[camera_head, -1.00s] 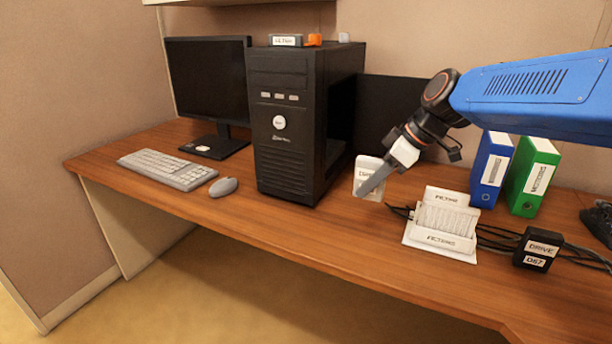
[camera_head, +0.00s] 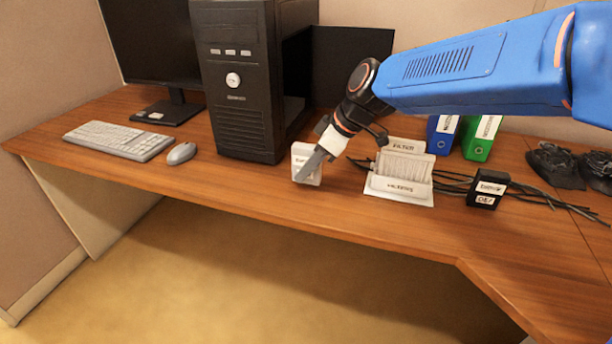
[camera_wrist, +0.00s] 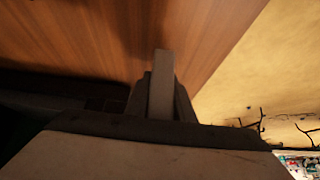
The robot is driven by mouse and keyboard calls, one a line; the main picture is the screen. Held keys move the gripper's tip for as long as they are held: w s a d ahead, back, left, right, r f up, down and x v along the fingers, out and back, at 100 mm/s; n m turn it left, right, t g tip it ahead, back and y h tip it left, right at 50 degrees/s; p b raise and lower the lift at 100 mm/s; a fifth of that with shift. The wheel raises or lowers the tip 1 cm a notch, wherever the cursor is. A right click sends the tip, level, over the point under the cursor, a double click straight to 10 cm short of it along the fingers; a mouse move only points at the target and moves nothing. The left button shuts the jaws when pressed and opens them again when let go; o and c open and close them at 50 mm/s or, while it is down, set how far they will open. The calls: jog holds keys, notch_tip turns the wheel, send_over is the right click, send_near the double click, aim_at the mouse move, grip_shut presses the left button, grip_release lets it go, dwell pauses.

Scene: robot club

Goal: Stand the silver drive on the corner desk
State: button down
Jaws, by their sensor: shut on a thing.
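In the wrist view the drive (camera_wrist: 162,80) shows edge-on as a narrow pale bar between the fingers (camera_wrist: 160,100). I cannot tell whether its lower edge touches the wood. The corner desk (camera_head: 370,225) is brown wood and runs across the view, bending toward the right front.
A black computer tower (camera_head: 240,90) stands left of the drive, with a mouse (camera_head: 181,153) and keyboard (camera_head: 118,141) beyond. Right are a white filter (camera_head: 404,170), a black labelled box (camera_head: 487,189), cables, and blue and green binders (camera_head: 480,138). The desk's front strip is bare.

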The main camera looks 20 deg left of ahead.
jog(key=shift+f, duration=1.35)
jog(key=shift+f, duration=0.15)
jog(key=c, duration=1.5)
grip_release()
jog(key=shift+c, duration=0.2)
jog(key=v, duration=1.2)
jog(key=shift+s, duration=0.1)
